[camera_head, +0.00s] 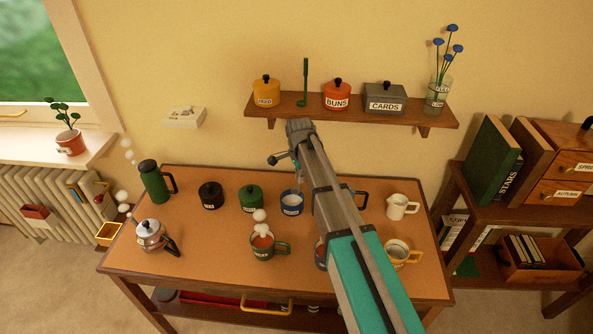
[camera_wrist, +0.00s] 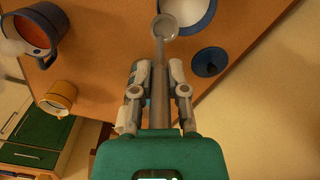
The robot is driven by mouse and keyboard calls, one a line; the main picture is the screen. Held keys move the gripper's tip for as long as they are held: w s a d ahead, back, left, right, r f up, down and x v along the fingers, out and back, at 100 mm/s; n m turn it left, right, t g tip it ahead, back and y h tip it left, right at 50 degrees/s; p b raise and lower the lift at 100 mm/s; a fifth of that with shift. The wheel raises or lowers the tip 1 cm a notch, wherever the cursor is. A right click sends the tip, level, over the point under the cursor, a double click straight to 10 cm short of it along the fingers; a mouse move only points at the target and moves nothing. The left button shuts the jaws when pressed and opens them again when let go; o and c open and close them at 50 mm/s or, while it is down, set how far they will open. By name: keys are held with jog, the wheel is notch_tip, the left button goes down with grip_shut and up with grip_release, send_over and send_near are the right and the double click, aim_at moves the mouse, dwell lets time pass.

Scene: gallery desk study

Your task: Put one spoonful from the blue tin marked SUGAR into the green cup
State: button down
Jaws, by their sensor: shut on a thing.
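An open tin with a blue rim and white contents (camera_head: 291,204) stands mid-table in the head view; its label is too small to read. It also shows at the top of the wrist view (camera_wrist: 196,12). A blue lid with a knob (camera_wrist: 209,62) lies beside it. My gripper (camera_wrist: 158,72) is shut on the handle of a grey spoon (camera_wrist: 164,27), whose bowl is by the tin's rim in the wrist view. I cannot tell whether the bowl holds anything. The green cup (camera_head: 264,247), with reddish-brown liquid and white puffs above, stands in front of the tin.
A black tin (camera_head: 210,195) and a green tin (camera_head: 250,199) stand left of the open tin. A dark green pot (camera_head: 154,182) and a kettle (camera_head: 151,236) are farther left. A white jug (camera_head: 401,206) and a yellow cup (camera_head: 399,253) stand right of my arm. A shelf (camera_head: 350,113) hangs behind.

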aim_at(295, 190)
jog(key=w, duration=0.1)
jog(key=w+a, duration=0.1)
jog(key=w, duration=0.1)
jog(key=shift+w+a, duration=0.1)
jog(key=shift+a, duration=0.2)
jog(key=shift+f, duration=0.15)
notch_tip(295, 190, down, 10)
jog(key=b, duration=1)
jog(key=shift+f, duration=0.1)
dwell(0.4)
dwell(0.7)
notch_tip(295, 190, up, 8)
jog(key=p, duration=0.7)
dwell(0.4)
dwell(0.8)
